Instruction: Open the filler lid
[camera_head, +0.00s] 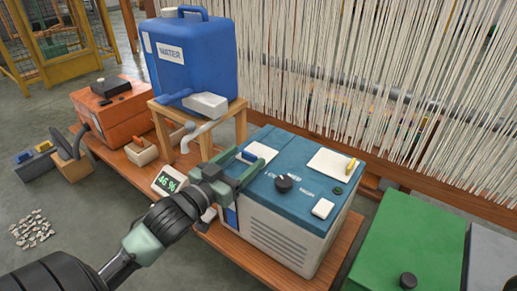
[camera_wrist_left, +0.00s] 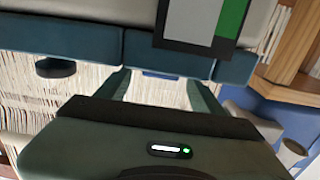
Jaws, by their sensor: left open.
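A white and blue lid (camera_head: 258,152) lies at the back left of the top of a teal-topped, pale machine (camera_head: 285,235). I take it to be the filler lid, and it looks closed. My left gripper (camera_head: 250,157) is open at the machine's left top edge, one green finger on either side of the lid's near edge. In the left wrist view, a small blue part (camera_wrist_left: 160,75) shows between the open fingers (camera_wrist_left: 160,88). I cannot tell whether the fingers touch it. My right gripper is not in view.
The machine top also bears a black knob (camera_head: 284,183) and a white pad (camera_head: 323,208). A blue water canister (camera_head: 190,60) stands on a wooden stand behind left. A display reading 46% (camera_head: 169,181) is left of my gripper. A green box (camera_head: 410,245) stands at right.

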